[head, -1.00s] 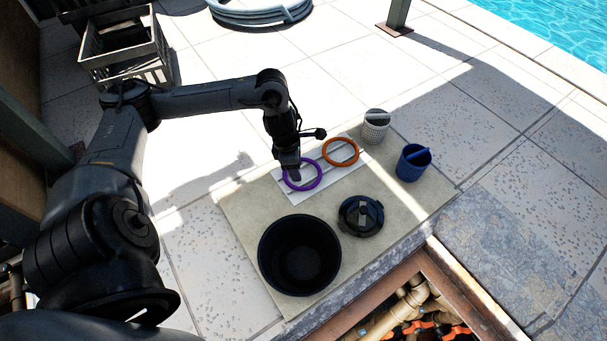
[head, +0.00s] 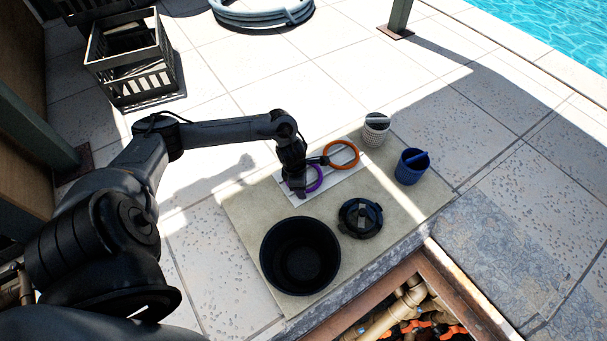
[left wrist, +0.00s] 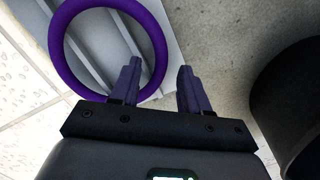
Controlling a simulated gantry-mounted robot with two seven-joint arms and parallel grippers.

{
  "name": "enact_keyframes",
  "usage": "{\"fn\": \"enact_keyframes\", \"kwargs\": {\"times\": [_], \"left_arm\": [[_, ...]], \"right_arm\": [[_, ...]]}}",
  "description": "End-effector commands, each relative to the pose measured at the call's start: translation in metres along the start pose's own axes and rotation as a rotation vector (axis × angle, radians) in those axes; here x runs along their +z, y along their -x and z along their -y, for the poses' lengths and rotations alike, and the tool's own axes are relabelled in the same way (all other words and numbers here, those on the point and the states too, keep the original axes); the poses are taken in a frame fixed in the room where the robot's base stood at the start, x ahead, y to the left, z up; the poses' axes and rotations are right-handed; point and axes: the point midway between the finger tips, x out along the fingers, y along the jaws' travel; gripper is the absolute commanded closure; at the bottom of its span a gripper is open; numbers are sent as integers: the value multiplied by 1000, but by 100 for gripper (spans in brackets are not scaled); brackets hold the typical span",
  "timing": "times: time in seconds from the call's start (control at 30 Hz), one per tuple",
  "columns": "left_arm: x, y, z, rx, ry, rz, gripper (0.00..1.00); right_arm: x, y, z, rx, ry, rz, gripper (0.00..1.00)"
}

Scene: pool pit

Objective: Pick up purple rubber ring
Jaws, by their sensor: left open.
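The purple rubber ring (head: 317,179) lies on a white slatted rack (head: 345,177) on the stone-coloured mat. My left gripper (head: 300,192) is over its left side and hides part of it in the head view. In the left wrist view the ring (left wrist: 58,58) fills the upper left. My left gripper (left wrist: 157,80) is open there, with its two fingers apart. The ring's near right edge is close to the left finger and partly behind it; I cannot tell whether they touch. My right gripper is not in view.
An orange ring (head: 357,155) lies beside the purple one. A black tub (head: 264,262), a black lid (head: 347,222), a grey basket (head: 376,137) and a blue cup (head: 408,174) stand on the mat (head: 245,215). An open pit (head: 400,310) lies at the front right.

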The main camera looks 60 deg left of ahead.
Motion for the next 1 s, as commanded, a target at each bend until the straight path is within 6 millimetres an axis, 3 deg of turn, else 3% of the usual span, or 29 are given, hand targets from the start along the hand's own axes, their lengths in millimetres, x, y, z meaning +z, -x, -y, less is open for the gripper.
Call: {"fn": "enact_keyframes", "kwargs": {"times": [0.3, 0.6, 1.0], "left_arm": [[0, -5, 0, 0, -1, 0, 54], [0, -5, 0, 0, -1, 0, 100], [0, -3, 0, 1, 0, 1, 100]], "right_arm": [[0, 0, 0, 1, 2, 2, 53], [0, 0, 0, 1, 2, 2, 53], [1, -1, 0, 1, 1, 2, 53]]}}
